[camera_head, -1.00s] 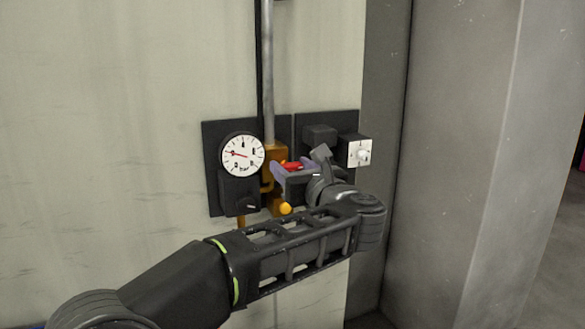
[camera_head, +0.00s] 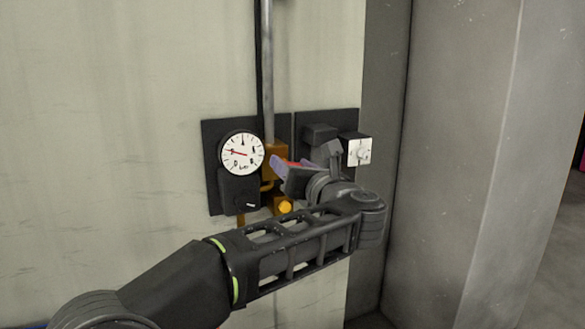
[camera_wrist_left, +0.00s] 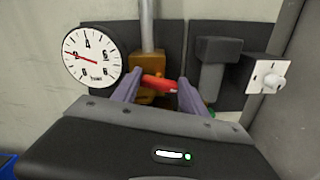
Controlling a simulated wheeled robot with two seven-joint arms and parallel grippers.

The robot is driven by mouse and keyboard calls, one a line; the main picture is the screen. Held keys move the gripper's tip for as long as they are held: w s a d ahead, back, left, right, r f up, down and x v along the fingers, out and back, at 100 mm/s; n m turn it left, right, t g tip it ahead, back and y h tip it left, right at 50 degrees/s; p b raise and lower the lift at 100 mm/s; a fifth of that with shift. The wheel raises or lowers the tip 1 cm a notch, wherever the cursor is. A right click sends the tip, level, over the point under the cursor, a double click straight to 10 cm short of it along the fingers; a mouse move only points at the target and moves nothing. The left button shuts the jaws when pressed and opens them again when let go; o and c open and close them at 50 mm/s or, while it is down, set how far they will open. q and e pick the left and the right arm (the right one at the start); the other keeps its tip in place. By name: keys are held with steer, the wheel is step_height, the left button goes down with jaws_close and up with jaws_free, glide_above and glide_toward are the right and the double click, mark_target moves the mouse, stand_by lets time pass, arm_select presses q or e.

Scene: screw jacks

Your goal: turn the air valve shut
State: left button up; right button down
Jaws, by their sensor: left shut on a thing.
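The air valve is an orange-brown body (camera_head: 276,160) on the pipe, with a red handle (camera_wrist_left: 158,82) in front of it. My left gripper (camera_wrist_left: 157,88) has one finger on each side of the red handle and is shut on it. In the head view the left gripper (camera_head: 281,174) is tilted and covers most of the handle; only a thin strip of red shows. A round white gauge (camera_head: 242,152) with a red needle pointing left sits just left of the valve. My right gripper is in neither view.
A grey pipe (camera_head: 267,70) runs up from the valve. A yellow knob (camera_head: 285,207) sits below it. A dark box with a white switch plate (camera_head: 359,152) stands out from the right panel, close to my gripper. A grey pillar (camera_head: 460,160) stands farther right.

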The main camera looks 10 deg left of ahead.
arm_select(q)
steer(key=shift+w+d+f+m+p, duration=0.1)
steer(key=shift+m+p, duration=0.6)
steer(key=shift+m, duration=1.85)
steer(key=shift+s+f+m+p, duration=0.1)
steer(key=shift+m+p, duration=0.65)
steer(key=shift+m, duration=1.75)
steer(key=shift+w+d+f+m+p, duration=0.1)
steer(key=shift+m+p, duration=0.6)
steer(key=shift+m, duration=1.85)
steer(key=o, duration=1.4)
